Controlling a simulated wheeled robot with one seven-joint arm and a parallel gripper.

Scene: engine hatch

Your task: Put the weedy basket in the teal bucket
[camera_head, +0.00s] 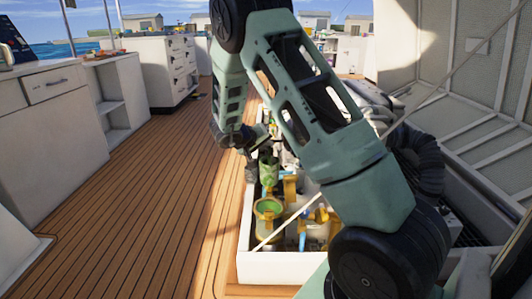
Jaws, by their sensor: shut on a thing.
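My gripper (254,168) is at the end of my arm, low over the left side of the open engine hatch. It is small and dark here, and the fingertips are hard to make out. It is shut on a green, weedy-looking basket (268,171), which hangs roughly upright at its right side. Just nearer to me is a yellow housing (269,205) with a round, greenish open top. The basket appears above and beyond this opening, apart from it. I cannot make out a teal bucket; my arm covers much of the middle and right.
The hatch has a pale raised rim (246,235) and holds yellow fittings, a blue-handled part (303,236) and hoses. A thin pale rod (290,220) crosses it diagonally. The raised hatch lid (480,120) stands right. The wooden deck (165,205) left is clear, with white cabinets (50,120) beyond.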

